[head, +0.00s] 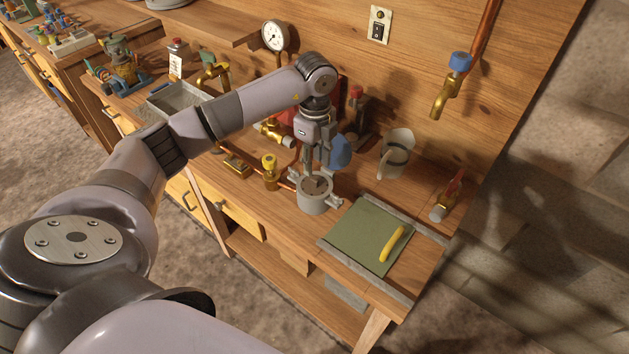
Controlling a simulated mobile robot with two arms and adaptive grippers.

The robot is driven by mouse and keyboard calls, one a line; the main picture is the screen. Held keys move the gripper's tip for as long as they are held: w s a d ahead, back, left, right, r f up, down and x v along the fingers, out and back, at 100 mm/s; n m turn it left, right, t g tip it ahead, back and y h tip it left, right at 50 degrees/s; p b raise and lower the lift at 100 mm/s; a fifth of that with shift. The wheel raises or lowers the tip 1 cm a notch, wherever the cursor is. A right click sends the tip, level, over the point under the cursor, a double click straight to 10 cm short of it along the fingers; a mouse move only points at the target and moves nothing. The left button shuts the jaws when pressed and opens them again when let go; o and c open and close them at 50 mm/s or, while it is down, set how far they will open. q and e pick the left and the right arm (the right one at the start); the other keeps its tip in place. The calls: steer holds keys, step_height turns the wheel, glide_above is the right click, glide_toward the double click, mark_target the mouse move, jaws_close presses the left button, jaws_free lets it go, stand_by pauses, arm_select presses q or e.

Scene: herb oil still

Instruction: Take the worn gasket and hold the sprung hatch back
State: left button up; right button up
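My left gripper (317,174) points down over a grey metal pot (315,199) with clamps on its sides, near the bench's front edge. The fingertips are at the pot's mouth. They are too small and shaded to tell whether they are apart or closed on something. Something dark shows inside the pot's mouth, but I cannot tell whether it is the worn gasket. I cannot clearly pick out the sprung hatch. A rounded blue part (341,152) shows just behind the gripper, partly hidden by it. My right gripper is not in view.
A green mat (354,231) with a yellow curved piece (392,244) lies right of the pot. A blue-knobbed tap (450,88) hangs above. My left arm crosses the bench.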

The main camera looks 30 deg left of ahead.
mark_target(316, 180)
arm_select(q)
steer(key=shift+f, duration=0.6)
steer(key=shift+d+f+p, duration=0.1)
steer(key=shift+f+p, duration=0.25)
steer(key=shift+p, duration=0.05)
step_height(316, 180, down, 4)
steer(key=shift+s+d+r+p, duration=0.15)
steer(key=shift+r+p, duration=0.05)
steer(key=shift+p, duration=0.55)
steer(key=shift+f, duration=0.4)
jaws_close()
